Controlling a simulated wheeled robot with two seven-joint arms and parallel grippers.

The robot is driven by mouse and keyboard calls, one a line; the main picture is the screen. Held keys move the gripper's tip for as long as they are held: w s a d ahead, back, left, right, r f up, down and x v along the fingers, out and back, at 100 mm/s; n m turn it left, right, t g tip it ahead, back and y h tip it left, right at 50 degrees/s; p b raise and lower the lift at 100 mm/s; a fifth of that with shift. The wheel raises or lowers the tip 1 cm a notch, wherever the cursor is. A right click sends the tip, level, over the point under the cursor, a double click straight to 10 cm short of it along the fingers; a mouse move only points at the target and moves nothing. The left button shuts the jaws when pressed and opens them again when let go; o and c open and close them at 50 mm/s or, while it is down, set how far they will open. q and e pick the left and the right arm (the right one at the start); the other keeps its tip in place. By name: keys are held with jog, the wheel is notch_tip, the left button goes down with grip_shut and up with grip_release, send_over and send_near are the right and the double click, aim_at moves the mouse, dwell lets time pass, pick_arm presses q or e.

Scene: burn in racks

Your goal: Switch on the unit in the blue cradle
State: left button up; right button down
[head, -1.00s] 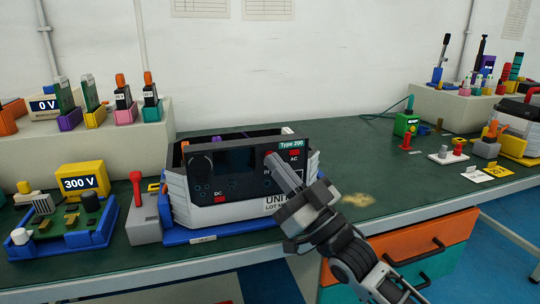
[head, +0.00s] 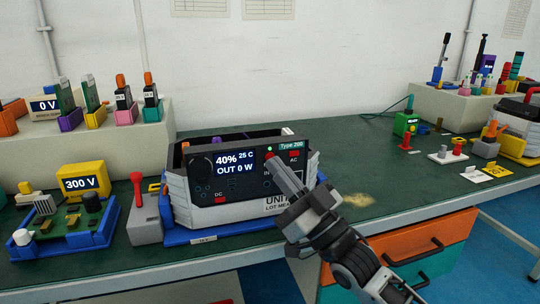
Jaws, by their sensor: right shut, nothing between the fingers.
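The unit (head: 250,207) is a grey and white box with a dark front panel, labelled Type 200. It sits in the blue cradle (head: 182,237) near the bench's front edge. Its screen (head: 233,164) is lit and reads 40%, 25 C, OUT 0 W. A small green light (head: 270,149) glows on the panel, left of the red AC socket (head: 294,156). My right gripper (head: 271,162) is shut and empty, its tips at the panel just below the green light. Whether they touch is unclear. They partly hide the panel there. My left gripper is out of view.
Left of the cradle stand a grey block with a red lever (head: 137,190), a green circuit board on a blue base (head: 70,238) and a yellow 300 V meter (head: 82,180). The bench right of the unit (head: 400,185) is mostly clear.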

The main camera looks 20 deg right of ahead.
jog(key=shift+s, duration=0.15)
jog(key=shift+s+d+p, duration=0.1)
jog(key=shift+s+p, duration=1.25)
jog(key=shift+s, duration=1.55)
jog(key=s+p, duration=0.2)
jog(key=s, duration=0.6)
jog(key=shift+d, duration=0.15)
